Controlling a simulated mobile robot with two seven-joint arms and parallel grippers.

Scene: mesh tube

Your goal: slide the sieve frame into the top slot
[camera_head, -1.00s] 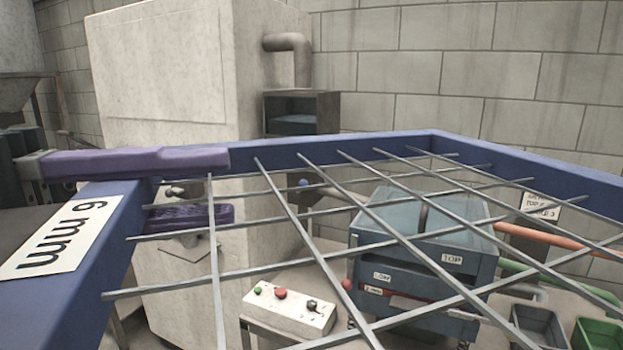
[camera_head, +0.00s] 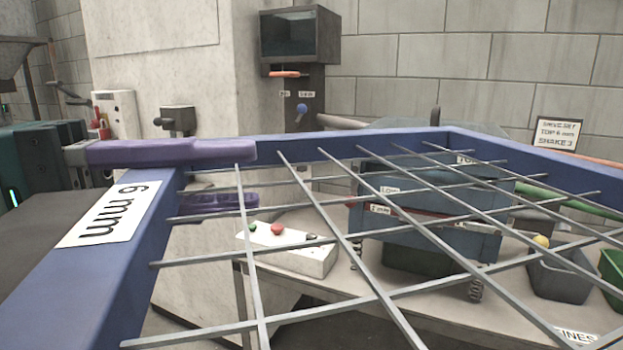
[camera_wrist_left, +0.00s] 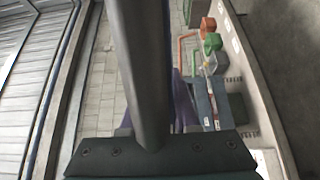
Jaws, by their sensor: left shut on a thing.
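The sieve frame (camera_head: 80,283) is blue with a grey wire mesh and a white "6 mm" label. It is held flat and large across the front of the head view. My left gripper (camera_head: 245,177) has purple fingers, one above and one below the frame's left corner, shut on it. The blue-grey sieve shaker (camera_head: 450,238) stands beyond the frame, seen through the mesh. Its "TOP" label shows near the upper edge and lower labels beneath. The frame's far bar hides much of its top slot. The frame appears apart from the shaker. My right gripper is not in view.
A white control box (camera_head: 290,250) with coloured buttons sits on the table (camera_head: 350,282), left of the shaker. Grey and green bins (camera_head: 565,277) stand on the right. A sign (camera_head: 557,134) reads "TOP 6 mm" and "SHAKE 3". A large pale cabinet (camera_head: 190,90) rises behind.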

